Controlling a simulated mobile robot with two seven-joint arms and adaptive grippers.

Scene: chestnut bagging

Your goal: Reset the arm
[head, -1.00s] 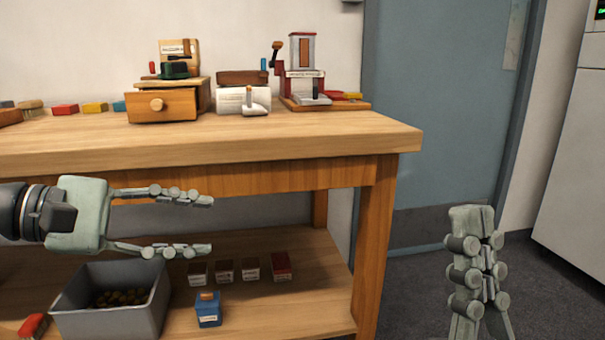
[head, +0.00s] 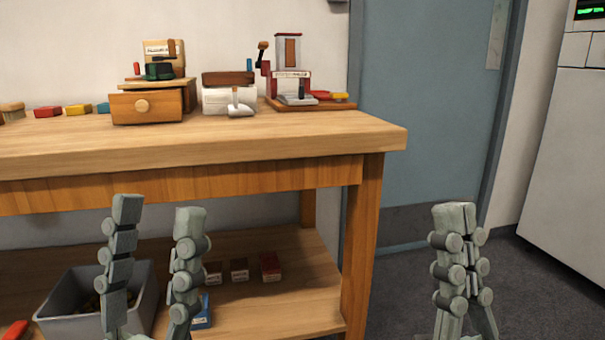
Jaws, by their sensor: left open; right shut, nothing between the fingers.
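My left gripper (head: 159,215) is open and empty, with its two fingers pointing up in front of the lower shelf. It partly hides the grey bin of chestnuts (head: 70,285) and a blue box (head: 202,312) behind it. My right gripper (head: 455,212) is shut with nothing in it, fingers pointing up, to the right of the table in front of the door and floor. Both grippers are apart from the objects.
The wooden table (head: 250,138) holds a drawer box (head: 150,105), a white scoop (head: 240,108) and a small machine (head: 292,80) at its back. A blue-grey door (head: 425,120) is at the right.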

